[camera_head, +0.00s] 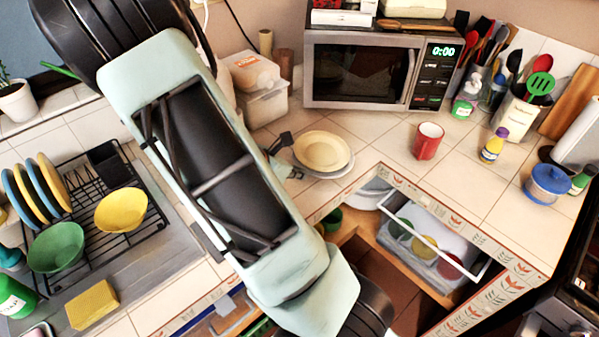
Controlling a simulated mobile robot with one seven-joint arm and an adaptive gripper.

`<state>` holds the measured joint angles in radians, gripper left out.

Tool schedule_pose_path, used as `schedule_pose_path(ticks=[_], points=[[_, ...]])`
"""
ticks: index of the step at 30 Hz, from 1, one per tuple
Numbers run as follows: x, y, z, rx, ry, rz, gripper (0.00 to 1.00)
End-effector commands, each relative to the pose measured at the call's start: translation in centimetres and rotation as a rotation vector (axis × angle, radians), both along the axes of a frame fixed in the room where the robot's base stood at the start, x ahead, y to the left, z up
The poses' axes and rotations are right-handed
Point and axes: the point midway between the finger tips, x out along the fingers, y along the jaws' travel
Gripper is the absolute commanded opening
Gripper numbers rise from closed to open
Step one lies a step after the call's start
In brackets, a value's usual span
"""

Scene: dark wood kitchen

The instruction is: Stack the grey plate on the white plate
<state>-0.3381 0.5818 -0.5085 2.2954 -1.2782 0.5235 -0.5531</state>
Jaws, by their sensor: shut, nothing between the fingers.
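A cream-yellow round plate (322,150) lies on the counter near the corner, on top of a pale grey-white plate (322,175). Only the lower plate's near rim shows. No plate is plainly labelled by colour as grey or white, so I cannot tell for sure which is which. My gripper (288,158) is just left of the plates, mostly hidden behind my arm. Its dark parts show close to the plates' left edge; I cannot tell whether they touch. It is shut and holds nothing.
A microwave (360,70) stands behind the plates, and a red mug (428,141) to their right. Plastic tubs (262,100) are at the back left. Below the counter edge, an open drawer (435,240) holds bowls. A dish rack (90,205) is at left. Counter beside the mug is clear.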

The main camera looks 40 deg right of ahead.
Motion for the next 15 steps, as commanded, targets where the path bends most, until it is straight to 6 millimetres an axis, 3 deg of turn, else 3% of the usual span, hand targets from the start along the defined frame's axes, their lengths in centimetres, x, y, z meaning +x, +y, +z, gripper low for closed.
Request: schedule_pose_path(ticks=[9, 15], points=[[0.3, -3.3, -0.2, 0.000, -0.001, -0.004, 0.00], [0.4, -3.6, 0.0, 0.000, 0.001, 0.001, 0.00]])
